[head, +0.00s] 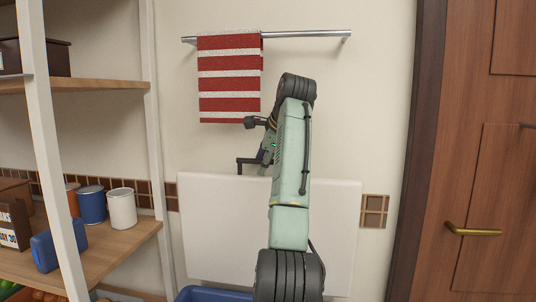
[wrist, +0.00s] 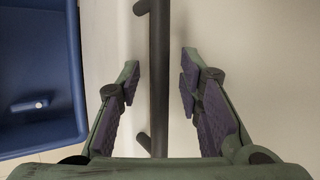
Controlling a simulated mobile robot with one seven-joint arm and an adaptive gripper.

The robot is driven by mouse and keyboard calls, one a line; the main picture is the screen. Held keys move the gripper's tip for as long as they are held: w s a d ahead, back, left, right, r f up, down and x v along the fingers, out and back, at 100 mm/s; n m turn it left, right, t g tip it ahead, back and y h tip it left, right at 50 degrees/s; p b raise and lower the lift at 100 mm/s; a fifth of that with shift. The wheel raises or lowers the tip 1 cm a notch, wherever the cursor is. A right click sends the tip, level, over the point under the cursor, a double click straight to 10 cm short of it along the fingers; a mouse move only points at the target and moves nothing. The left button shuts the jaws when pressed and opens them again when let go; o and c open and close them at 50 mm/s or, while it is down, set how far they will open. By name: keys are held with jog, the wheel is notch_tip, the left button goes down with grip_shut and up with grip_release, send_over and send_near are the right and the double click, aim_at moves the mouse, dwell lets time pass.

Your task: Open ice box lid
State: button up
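The white ice box lid (head: 220,225) stands raised, nearly upright, in front of the wall in the head view. The blue ice box (head: 208,295) shows below it, mostly cut off by the frame. In the wrist view the box's blue interior (wrist: 38,75) is open at the left, and the pale lid (wrist: 250,60) fills the right. A dark bar handle (wrist: 159,80) runs along the lid. My gripper (wrist: 160,65) is open, with one finger on each side of the handle and a visible gap on both sides. In the head view my arm covers part of the lid.
A striped red and white towel (head: 229,80) hangs from a metal rail (head: 305,34) above the lid, close behind my arm. A wooden shelf (head: 120,245) with several cans stands at the left. A brown door (head: 490,170) with a brass handle is at the right.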

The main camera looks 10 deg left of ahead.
jog(key=v, duration=1.1)
jog(key=shift+s+r, duration=0.15)
jog(key=shift+r, duration=0.15)
jog(key=shift+s+d+f, duration=0.1)
jog(key=shift+d, duration=0.1)
